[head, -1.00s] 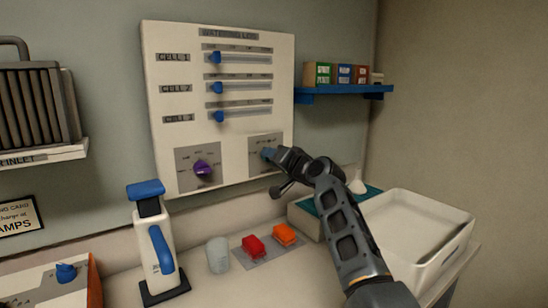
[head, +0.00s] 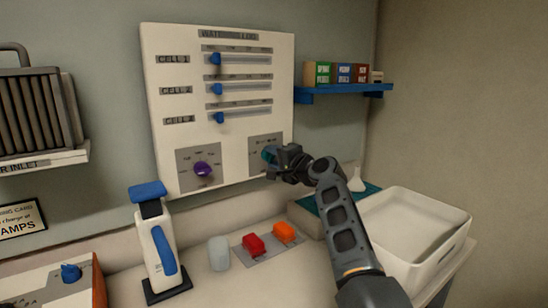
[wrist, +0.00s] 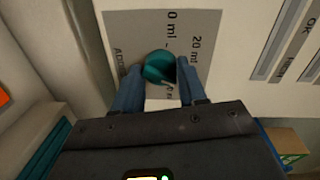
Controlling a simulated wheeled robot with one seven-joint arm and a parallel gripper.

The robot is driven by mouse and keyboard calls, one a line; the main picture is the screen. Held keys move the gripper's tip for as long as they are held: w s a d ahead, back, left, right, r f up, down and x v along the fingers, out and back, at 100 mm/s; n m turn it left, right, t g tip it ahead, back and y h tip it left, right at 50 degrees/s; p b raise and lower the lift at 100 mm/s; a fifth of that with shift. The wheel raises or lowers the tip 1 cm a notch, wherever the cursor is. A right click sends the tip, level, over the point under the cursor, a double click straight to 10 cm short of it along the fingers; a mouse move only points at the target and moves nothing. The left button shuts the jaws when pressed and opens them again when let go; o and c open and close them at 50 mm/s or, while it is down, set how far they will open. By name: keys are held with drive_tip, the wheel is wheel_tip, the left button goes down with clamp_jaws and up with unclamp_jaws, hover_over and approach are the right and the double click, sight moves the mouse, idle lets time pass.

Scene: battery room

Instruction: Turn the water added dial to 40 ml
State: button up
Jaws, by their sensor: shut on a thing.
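The water added dial is a teal knob (head: 268,155) on a grey plate (head: 256,143) at the lower right of the white wall panel. My gripper (head: 279,160) is at the knob and shut on it. In the wrist view the teal dial (wrist: 159,67) sits between the two blue fingers of my gripper (wrist: 160,88). The plate (wrist: 125,27) there shows "0 ml" and "20 ml" marks. The dial's pointer and the 40 ml mark are not clear to me.
A purple dial (head: 203,169) sits left on the same panel (head: 225,150), below three blue sliders. A blue shelf (head: 330,92) with boxes is right of the panel. Red (head: 253,244) and orange (head: 284,231) blocks lie on the counter.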

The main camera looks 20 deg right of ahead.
drive_tip(key=shift+r, duration=0.1)
idle(0.3)
drive_tip(key=o, duration=1)
drive_tip(key=shift+o, duration=0.2)
drive_tip(key=v, duration=0.7)
drive_tip(key=shift+s+d+b, duration=0.15)
drive_tip(key=shift+s+b, duration=0.15)
drive_tip(key=shift+s, duration=0.05)
